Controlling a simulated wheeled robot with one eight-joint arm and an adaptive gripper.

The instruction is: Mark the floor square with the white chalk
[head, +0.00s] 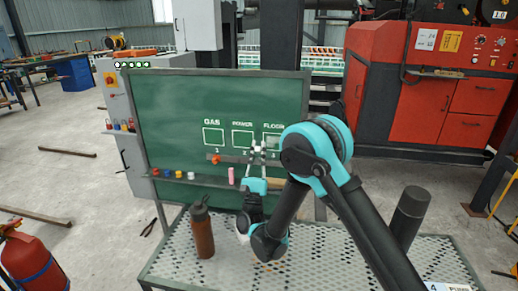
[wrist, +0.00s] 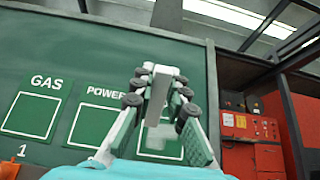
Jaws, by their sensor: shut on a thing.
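The green board (head: 165,110) carries three white-outlined squares labelled GAS, POWER and FLOOR. The floor square (head: 273,141) is the right one; in the wrist view (wrist: 172,152) it is partly behind my fingers. A paler patch shows inside it; I cannot tell for certain whether it is a chalk mark. My gripper (head: 258,151) is in front of the board at the floor square's lower left. In the wrist view my gripper (wrist: 160,88) is shut on the white chalk (wrist: 156,98), a pale stick pointing toward the board. I cannot tell whether its tip touches the board.
A ledge (head: 190,179) under the squares holds several small coloured pieces and a pink stick (head: 231,175). A brown bottle (head: 202,232) stands on the perforated table (head: 175,262) below. A red cabinet (head: 425,100) is at the right; a fire extinguisher (head: 32,262) is at the lower left.

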